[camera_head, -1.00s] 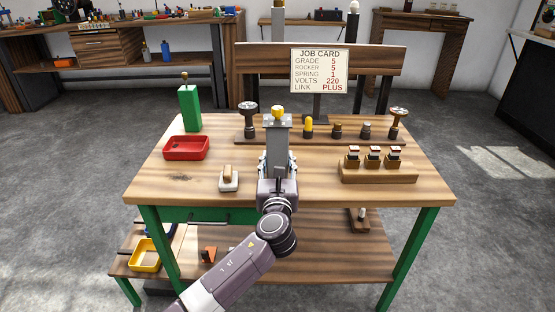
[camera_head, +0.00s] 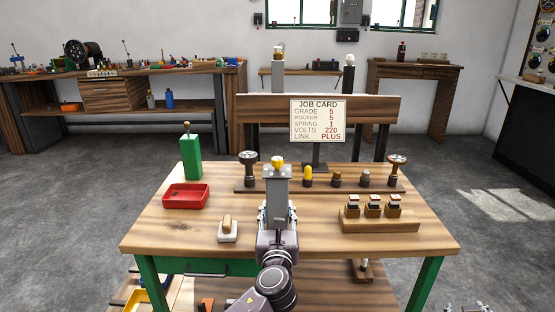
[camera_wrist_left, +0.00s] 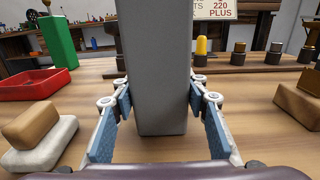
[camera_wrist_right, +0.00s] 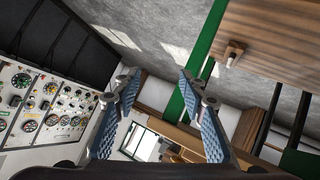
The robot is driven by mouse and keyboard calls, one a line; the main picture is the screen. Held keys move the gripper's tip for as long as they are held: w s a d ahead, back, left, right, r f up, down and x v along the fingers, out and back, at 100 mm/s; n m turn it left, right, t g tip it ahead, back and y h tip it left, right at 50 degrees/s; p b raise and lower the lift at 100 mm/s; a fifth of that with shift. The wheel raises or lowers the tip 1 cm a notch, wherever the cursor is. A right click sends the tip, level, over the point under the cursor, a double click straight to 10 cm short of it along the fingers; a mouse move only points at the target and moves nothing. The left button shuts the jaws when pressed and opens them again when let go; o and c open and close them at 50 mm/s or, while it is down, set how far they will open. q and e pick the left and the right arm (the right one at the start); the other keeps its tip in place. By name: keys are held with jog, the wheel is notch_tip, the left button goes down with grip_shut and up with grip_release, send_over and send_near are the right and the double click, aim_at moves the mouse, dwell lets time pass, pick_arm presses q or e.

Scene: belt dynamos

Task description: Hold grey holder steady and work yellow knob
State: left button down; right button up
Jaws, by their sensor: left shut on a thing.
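The grey holder (camera_head: 277,191) is an upright block near the middle of the table, with the yellow knob (camera_head: 278,162) on its top. My left gripper (camera_head: 277,213) is shut on the lower part of the holder, a finger on each side. In the left wrist view the holder (camera_wrist_left: 155,90) stands between the fingers; its top and the knob are out of that view. My right gripper (camera_wrist_right: 158,80) is open and empty in the right wrist view, away from the holder. Only its tips show at the bottom right of the head view.
A red tray (camera_head: 186,203), a green block (camera_head: 190,158) and a white-based brush-like item (camera_head: 228,234) stand left of the holder. A wooden rack (camera_head: 380,225) with several small pieces is at right. A row of posts and the job card (camera_head: 318,120) stand behind.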

jog(key=w+d+r+t, duration=0.1)
jog(key=w+r+t, duration=0.3)
jog(key=w+r, duration=0.85)
jog(key=w+a+r+n+t+y, duration=0.2)
jog(key=w+a+r+t+y, duration=0.1)
jog(key=a+r, duration=0.5)
jog(key=w+a+r+n+t+y, duration=0.2)
jog(key=w+a+r+y, duration=0.3)
jog(key=a, duration=0.6)
jog(key=n+g+y, duration=0.1)
jog(key=n+y, duration=0.4)
jog(key=y, duration=0.3)
send_near(282, 160)
jog(key=w+d+r, duration=0.3)
jog(key=d+r, duration=0.2)
jog(key=r, duration=0.1)
jog(key=shift+s+a+f+n+g+y, duration=0.7)
jog(key=shift+s+a+f+g+y, duration=0.35)
jog(key=shift+f+g+y, duration=1.2)
jog(key=shift+g+h, duration=0.35)
jog(key=shift+h, duration=0.2)
jog(key=x, duration=1.2)
jog(key=shift+w+r, duration=0.15)
